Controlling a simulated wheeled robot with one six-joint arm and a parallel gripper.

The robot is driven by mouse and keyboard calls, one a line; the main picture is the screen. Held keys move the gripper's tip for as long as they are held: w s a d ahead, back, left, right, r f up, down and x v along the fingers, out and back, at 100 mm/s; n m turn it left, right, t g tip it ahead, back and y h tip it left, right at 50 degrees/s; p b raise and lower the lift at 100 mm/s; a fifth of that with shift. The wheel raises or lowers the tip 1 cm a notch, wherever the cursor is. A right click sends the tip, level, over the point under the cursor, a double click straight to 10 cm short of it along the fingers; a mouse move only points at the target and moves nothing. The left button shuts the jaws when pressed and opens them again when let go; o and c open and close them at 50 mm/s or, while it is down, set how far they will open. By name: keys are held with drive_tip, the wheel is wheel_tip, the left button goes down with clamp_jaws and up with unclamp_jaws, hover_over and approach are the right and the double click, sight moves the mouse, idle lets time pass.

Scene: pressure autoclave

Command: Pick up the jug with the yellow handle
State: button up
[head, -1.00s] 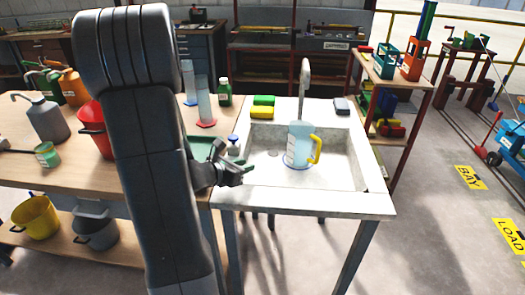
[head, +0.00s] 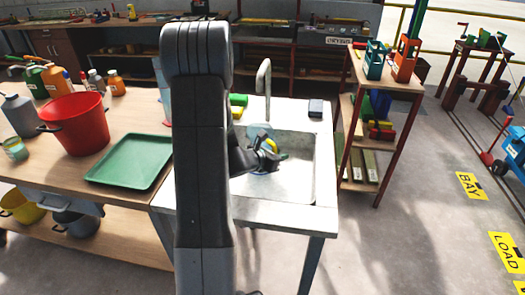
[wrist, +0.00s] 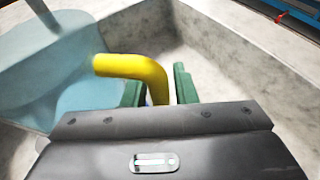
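The jug (head: 257,133), a clear bluish vessel, stands in the sink, mostly hidden behind my arm and gripper in the head view. In the wrist view the jug (wrist: 60,85) fills the left side, and its yellow handle (wrist: 135,67) reaches right. My gripper (wrist: 158,88) has its green fingertips on either side of the handle's downward part. Small gaps seem to show between handle and fingers, so it looks open around the handle. In the head view my gripper (head: 268,158) is down inside the sink basin.
The pale sink (head: 290,212) has raised walls and a tall faucet (head: 263,80) behind the jug. A green tray (head: 130,162) and red pot (head: 77,124) are on the wooden bench at left. A shelf rack (head: 345,120) stands to the right.

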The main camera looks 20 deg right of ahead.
clamp_jaws()
